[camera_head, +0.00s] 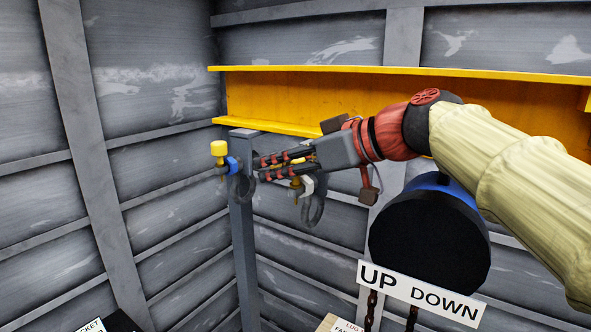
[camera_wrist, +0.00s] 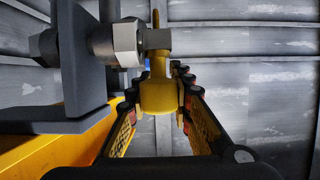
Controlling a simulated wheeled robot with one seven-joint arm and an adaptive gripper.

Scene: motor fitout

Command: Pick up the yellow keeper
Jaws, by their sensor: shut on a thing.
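The yellow keeper (camera_wrist: 158,97) sits between the two fingers of my gripper (camera_wrist: 158,108) in the wrist view. It has a wide rounded body and a narrower neck, and a grey bolt or pin (camera_wrist: 125,42) lies across that neck. I cannot tell whether the pin is joined to it. In the head view my gripper (camera_head: 262,168) reaches left, its red and black fingers closed around the keeper, which is mostly hidden there. A bit of gold-yellow (camera_head: 295,182) shows just below the fingers, beside a pale grey hook-like part (camera_head: 307,185).
A yellow beam (camera_head: 300,92) runs along the wall behind my arm. An "UP DOWN" sign (camera_head: 420,293) hangs below a black round housing (camera_head: 430,240).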

